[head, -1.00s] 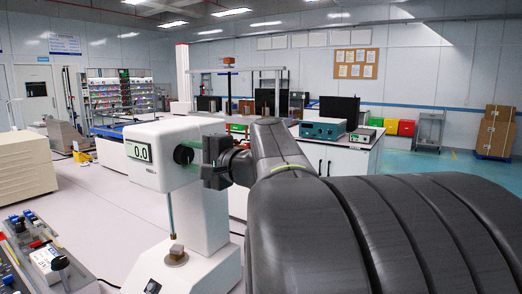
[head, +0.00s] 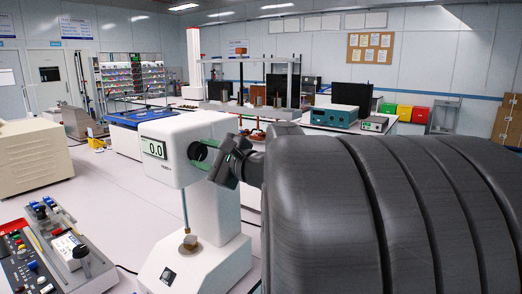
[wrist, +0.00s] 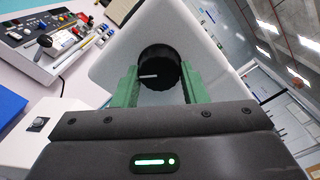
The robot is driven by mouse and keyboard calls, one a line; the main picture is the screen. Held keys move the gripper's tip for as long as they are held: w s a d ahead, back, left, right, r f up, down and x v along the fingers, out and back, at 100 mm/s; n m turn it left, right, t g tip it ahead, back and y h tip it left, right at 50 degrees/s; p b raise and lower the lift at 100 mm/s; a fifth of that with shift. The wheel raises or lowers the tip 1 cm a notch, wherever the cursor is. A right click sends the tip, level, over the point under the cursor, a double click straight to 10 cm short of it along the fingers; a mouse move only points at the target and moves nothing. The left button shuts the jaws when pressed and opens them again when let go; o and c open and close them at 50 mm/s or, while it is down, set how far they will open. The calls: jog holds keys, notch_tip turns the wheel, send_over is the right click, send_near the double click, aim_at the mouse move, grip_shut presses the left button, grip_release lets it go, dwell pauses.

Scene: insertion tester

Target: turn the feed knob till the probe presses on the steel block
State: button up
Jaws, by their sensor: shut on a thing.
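The white tester (head: 215,210) stands on the bench, and its display (head: 154,148) reads 0.0. The black feed knob (wrist: 160,68) with a white mark sits on the side of the tester's head, between my gripper's green fingers in the wrist view. My gripper (head: 205,155) is shut on the knob. The thin probe (head: 185,212) hangs down from the head. The steel block (head: 189,243) sits on the round base below it. The probe tip is close to the block, but I cannot tell whether they touch.
A control panel with switches and buttons (head: 40,250) lies at the left front. A beige box (head: 32,158) stands behind it at the left. The bench between panel and tester is clear. My arm fills the right of the head view.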

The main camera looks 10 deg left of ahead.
dwell(0.4)
jog(key=o, duration=1)
jog(key=shift+d, duration=0.1)
jog(key=b+v, duration=0.2)
jog(key=v, duration=1.1)
jog(key=shift+s+d, duration=0.1)
jog(key=shift+d, duration=0.2)
